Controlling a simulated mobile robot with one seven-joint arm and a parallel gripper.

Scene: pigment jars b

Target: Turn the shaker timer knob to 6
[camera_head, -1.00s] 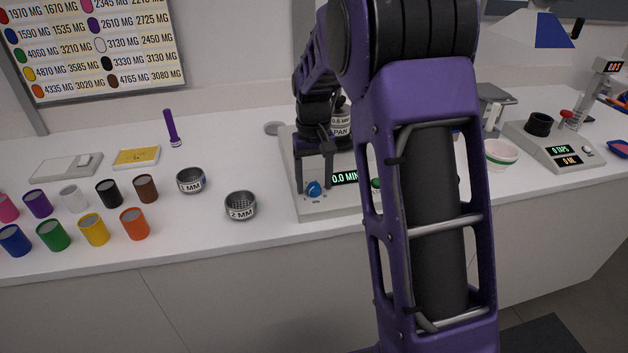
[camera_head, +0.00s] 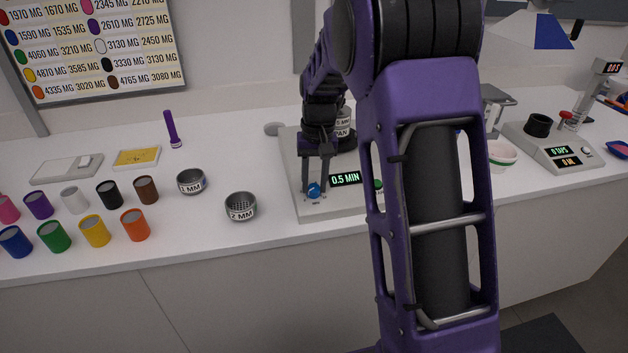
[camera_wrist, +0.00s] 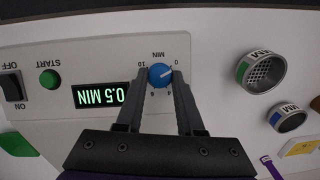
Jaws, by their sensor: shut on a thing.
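The shaker's blue timer knob (camera_wrist: 160,75) sits on the pale shaker panel (camera_wrist: 110,52), ringed by small numbers that appear upside down in the wrist view. The shaker display (camera_wrist: 99,95) reads 0.5 MIN. My gripper (camera_wrist: 160,80) is shut on the knob, one finger on each side of it. The knob's white pointer mark lies near the 0 side of the dial. In the head view the knob (camera_head: 314,190) shows below my gripper (camera_head: 317,184), and the display (camera_head: 345,179) also reads 0.5 MIN.
A green START button (camera_wrist: 50,79) and a black ON/OFF switch (camera_wrist: 12,86) share the panel. Two sieve cups, 1 MM (camera_head: 190,182) and 2 MM (camera_head: 240,207), stand left of the shaker. Several colored jars stand farther left. A sieve stack (camera_head: 343,122) rises behind my gripper.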

